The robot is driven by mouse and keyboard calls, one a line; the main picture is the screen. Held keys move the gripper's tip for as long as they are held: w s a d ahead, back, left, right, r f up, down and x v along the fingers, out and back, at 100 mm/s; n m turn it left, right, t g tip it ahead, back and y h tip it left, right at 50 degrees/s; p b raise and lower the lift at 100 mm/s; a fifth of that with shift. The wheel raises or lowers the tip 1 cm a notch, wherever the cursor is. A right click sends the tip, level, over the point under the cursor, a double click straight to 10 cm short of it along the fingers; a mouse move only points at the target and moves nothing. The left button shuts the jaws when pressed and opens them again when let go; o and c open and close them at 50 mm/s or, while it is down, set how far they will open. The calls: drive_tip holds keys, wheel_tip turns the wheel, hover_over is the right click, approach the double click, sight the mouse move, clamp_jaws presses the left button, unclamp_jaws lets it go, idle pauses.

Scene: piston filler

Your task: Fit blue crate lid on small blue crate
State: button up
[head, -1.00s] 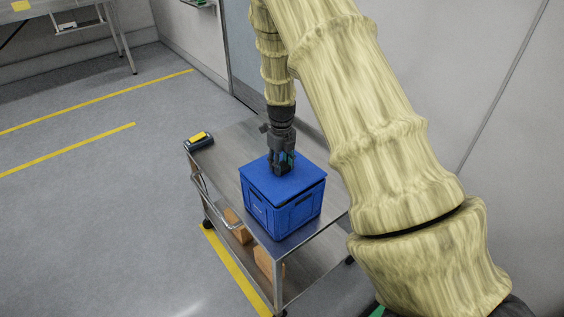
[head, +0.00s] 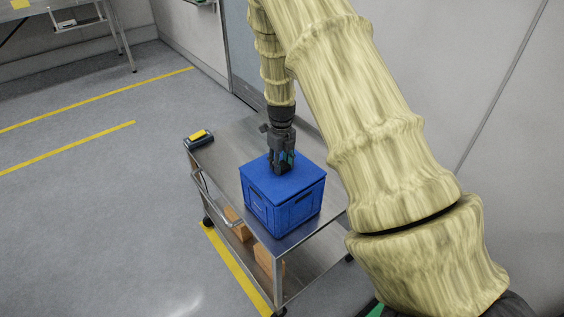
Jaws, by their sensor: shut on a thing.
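The small blue crate (head: 284,212) stands on the top shelf of a metal cart. The blue crate lid (head: 295,182) lies flat over the crate's top, and its edges look lined up with the crate's rim with no clear gap. My gripper (head: 281,171) points straight down at the middle of the lid and is shut on it from above. The fingertips and the part of the lid they hold are too small to make out.
The metal cart (head: 228,160) has bare top space left of the crate. A dark device with a yellow top (head: 198,139) sits at its far left corner. Cardboard boxes (head: 264,259) lie on the lower shelf. A wall stands behind the cart.

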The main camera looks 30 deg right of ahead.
drive_tip(key=o, duration=1.5)
drive_tip(key=shift+c, duration=0.2)
drive_tip(key=shift+o, duration=0.3)
drive_tip(key=o, duration=0.3)
drive_tip(key=shift+o, duration=0.2)
drive_tip(key=shift+r+p, duration=2.75)
drive_tip(key=shift+r, duration=0.75)
